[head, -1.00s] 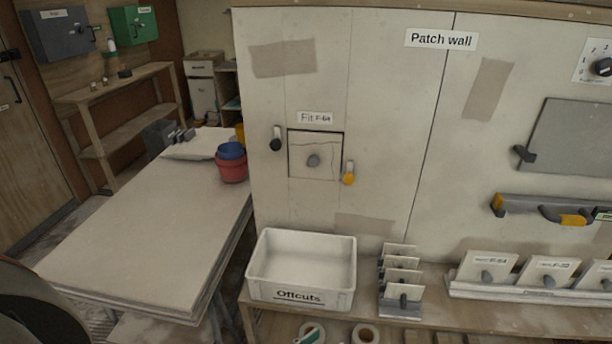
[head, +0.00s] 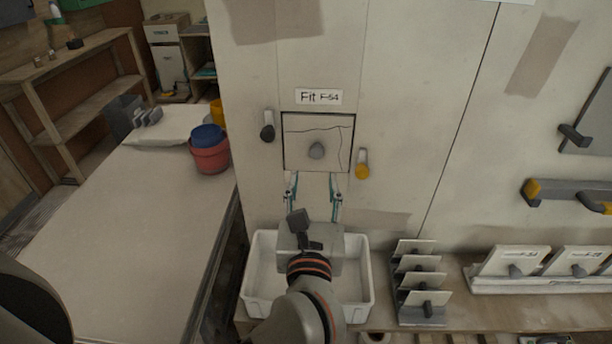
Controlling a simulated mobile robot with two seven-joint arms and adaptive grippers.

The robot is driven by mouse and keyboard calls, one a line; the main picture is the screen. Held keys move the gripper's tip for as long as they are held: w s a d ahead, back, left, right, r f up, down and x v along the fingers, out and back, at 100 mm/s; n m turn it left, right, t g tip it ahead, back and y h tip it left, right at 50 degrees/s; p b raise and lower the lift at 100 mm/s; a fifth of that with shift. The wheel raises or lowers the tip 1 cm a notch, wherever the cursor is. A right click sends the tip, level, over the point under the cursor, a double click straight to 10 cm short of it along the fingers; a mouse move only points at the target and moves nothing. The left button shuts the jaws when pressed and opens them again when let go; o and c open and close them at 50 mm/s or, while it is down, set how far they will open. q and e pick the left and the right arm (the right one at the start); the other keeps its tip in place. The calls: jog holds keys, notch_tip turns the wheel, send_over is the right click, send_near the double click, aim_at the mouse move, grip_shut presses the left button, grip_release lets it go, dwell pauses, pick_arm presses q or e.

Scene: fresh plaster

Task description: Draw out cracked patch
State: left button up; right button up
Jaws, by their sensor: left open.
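My right gripper is not in view.
The white offcuts bin (head: 367,290) stands below the patch, partly hidden by my left arm. A rack of upright panels (head: 420,285) and a tray of labelled patches (head: 540,286) stand to its right. Red and blue buckets (head: 210,155) stand on the left table (head: 130,220).

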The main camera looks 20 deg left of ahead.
aim_at(317, 153)
pick_arm(q)
jog(key=shift+d+f+b+x, duration=0.1)
jog(key=shift+d+b+x, duration=0.1)
jog(key=shift+x, duration=2.45)
jog(key=shift+d+f+b+x, duration=0.1)
jog(key=shift+b+x, duration=0.05)
jog(key=shift+x, duration=2.45)
jog(key=shift+w, duration=0.1)
jog(key=c, duration=1.1)
jog(key=shift+c, duration=0.2)
jog(key=shift+r, duration=0.15)
jog(key=p+v, duration=0.1)
jog(key=v, duration=0.8)
jog(key=shift+a+r, duration=0.1)
jog(key=shift+a, duration=0.05)
